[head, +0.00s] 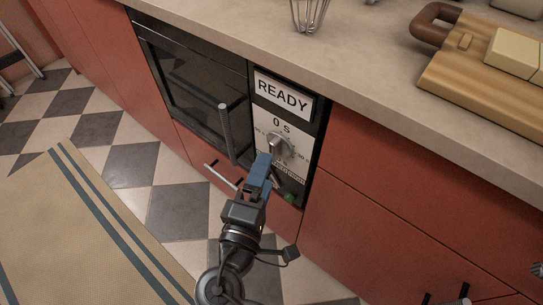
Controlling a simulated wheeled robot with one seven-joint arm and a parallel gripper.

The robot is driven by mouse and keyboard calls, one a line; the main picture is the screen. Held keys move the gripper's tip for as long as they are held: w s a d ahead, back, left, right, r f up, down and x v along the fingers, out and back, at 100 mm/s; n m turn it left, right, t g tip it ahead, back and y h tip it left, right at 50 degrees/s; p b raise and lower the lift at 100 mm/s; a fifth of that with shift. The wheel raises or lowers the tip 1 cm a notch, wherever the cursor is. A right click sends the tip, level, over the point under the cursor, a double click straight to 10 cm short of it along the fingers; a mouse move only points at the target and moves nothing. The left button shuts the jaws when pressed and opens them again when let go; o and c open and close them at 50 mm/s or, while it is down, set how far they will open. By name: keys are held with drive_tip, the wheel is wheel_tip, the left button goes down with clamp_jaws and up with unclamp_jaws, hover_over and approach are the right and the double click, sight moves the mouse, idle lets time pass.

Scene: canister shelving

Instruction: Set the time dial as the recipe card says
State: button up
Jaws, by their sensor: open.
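The time dial (280,147) is a round silver knob on the white control panel of a black built-in oven or microwave (199,80). The panel's display (283,94) reads "READY", and "0 S" stands just above the dial. Small scale marks ring the dial, too small to read fully. My gripper (266,160), with blue fingers, is open at the lower left of the dial and partly covers the panel there. I cannot tell whether the fingers touch the dial. A green button (289,197) shows below the dial. No recipe card can be made out.
A vertical bar handle (226,133) sticks out from the oven door left of my gripper. The beige counter (370,80) above holds a wire whisk and a wooden board (480,75) with pale blocks. Red cabinet fronts (400,210) flank the oven. A striped rug (90,235) lies on the checkered floor.

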sight(276, 149)
drive_tip(key=x, duration=0.6)
drive_tip(key=shift+s+f, duration=0.1)
drive_tip(key=c, duration=1)
drive_tip(key=shift+f+b, duration=0.1)
drive_tip(key=shift+b, duration=0.25)
drive_tip(key=shift+c, duration=0.3)
drive_tip(key=shift+b, duration=0.35)
